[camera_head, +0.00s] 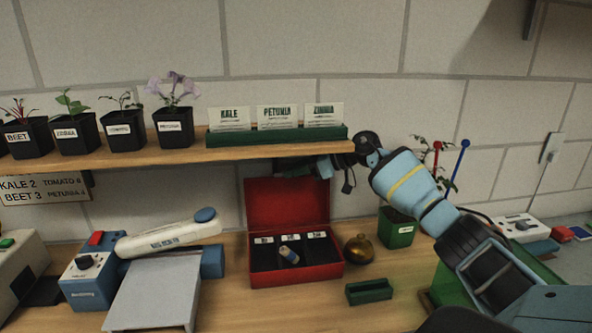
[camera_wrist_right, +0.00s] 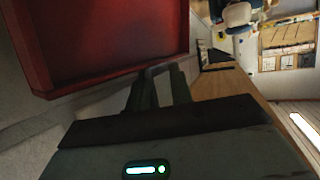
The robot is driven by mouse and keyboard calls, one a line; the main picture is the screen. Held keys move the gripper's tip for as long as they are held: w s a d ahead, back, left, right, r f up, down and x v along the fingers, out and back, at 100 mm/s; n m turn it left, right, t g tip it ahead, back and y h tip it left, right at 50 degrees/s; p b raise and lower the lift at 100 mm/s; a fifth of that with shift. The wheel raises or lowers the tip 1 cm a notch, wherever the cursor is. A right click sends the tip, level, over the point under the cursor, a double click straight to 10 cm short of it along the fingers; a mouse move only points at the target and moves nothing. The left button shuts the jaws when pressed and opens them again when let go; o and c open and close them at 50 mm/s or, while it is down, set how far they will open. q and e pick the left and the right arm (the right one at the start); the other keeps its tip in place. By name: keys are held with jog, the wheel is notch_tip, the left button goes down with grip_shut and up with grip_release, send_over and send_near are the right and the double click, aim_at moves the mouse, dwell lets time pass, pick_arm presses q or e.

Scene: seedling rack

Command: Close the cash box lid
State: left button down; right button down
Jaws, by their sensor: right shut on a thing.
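The red cash box (camera_head: 297,274) stands on the wooden bench with its lid (camera_head: 288,204) raised upright at the back. Its dark tray has several labelled compartments, and a small roll-like item lies in the middle one. My right gripper (camera_head: 324,166) is at the lid's top right corner, just under the shelf. In the right wrist view, the gripper's dark fingers (camera_wrist_right: 158,86) meet the edge of the red lid (camera_wrist_right: 110,40) and are shut on it; the exact contact is partly hidden. My left gripper is not in view.
A wooden shelf (camera_head: 170,158) with potted seedlings and a green card holder (camera_head: 277,136) hangs close above the lid. A brass round object (camera_head: 359,249), a small green tray (camera_head: 369,291) and a green pot (camera_head: 397,230) stand right of the box. A sealer machine (camera_head: 165,241) stands left.

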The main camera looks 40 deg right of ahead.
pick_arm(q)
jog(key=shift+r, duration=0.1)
